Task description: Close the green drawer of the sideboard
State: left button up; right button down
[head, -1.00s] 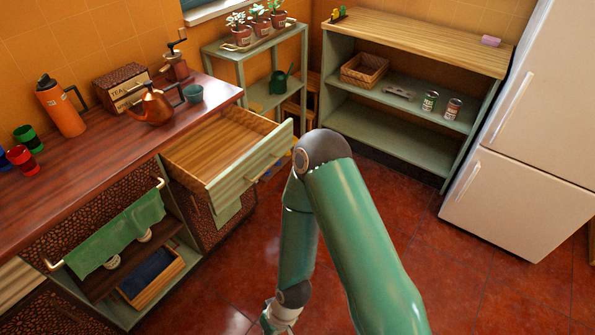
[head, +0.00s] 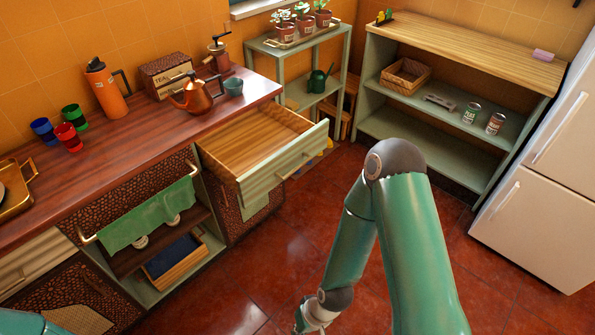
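The sideboard (head: 100,195) runs along the left with a dark red-brown wooden top. Its green-fronted drawer (head: 285,168) is pulled far out at the right end, and its wooden inside looks empty. My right arm comes up from the bottom and bends down in front of the drawer, apart from it. My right gripper (head: 303,322) is low at the bottom edge, mostly cut off, so its fingers cannot be judged. A small green part of my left arm shows in the bottom left corner; my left gripper is out of view.
A green towel (head: 148,215) hangs on a rail at the sideboard front. An orange flask (head: 106,90), copper kettle (head: 196,95) and several cups stand on top. A shelf unit (head: 455,50) and white fridge (head: 545,180) stand at the right. Red floor is free between.

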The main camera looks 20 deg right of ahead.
aim_at(253, 154)
jog(key=u, duration=0.05)
jog(key=i, duration=0.95)
jog(key=z, duration=0.1)
